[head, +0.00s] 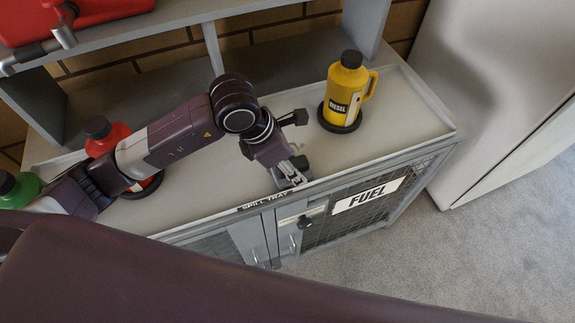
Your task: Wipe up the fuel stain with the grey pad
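My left gripper (288,160) reaches over the spill tray (205,178) on top of the cabinet, near its front edge. A small grey block (281,180), which looks like the grey pad, shows at the gripper's fingers. The fingers and the block overlap, so I cannot tell whether the gripper is shut on it. No fuel stain is visible on the bare parts of the tray; my arm and gripper hide part of the surface. My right gripper is out of view.
A yellow diesel can (347,88) stands upright on a dark round base at the tray's right. A red can (107,137) and a green can (18,188) stand at the left, partly behind my arm. A shelf (185,14) overhangs the back. A white cabinet (492,90) stands right.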

